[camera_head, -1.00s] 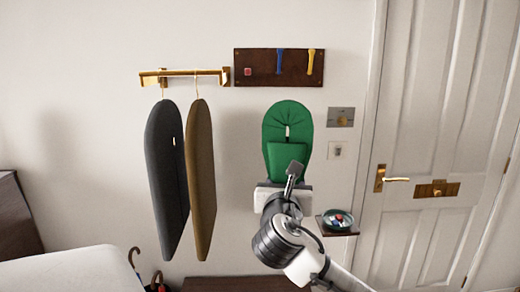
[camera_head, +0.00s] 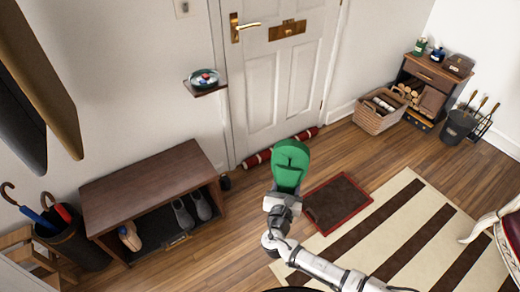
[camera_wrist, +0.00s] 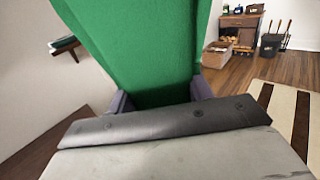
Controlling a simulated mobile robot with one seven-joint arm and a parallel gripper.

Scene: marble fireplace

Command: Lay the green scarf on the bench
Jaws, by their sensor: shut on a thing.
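The green scarf (camera_head: 290,160) is a folded, looped piece held upright by my gripper (camera_head: 287,192). In the wrist view the scarf (camera_wrist: 150,50) fills the upper middle, and my gripper (camera_wrist: 160,103) is shut on its lower part, with a finger showing at each side. The bench (camera_head: 140,182) is a dark brown wooden one against the wall, left of my gripper in the head view. Its top is bare, and shoes (camera_head: 190,210) stand on the shelf below. The scarf is apart from the bench.
An umbrella stand (camera_head: 70,235) is left of the bench. A small wall shelf with a dish (camera_head: 205,78) juts out above its right end. A doormat (camera_head: 337,203) and striped rug (camera_head: 400,235) lie on the floor at right.

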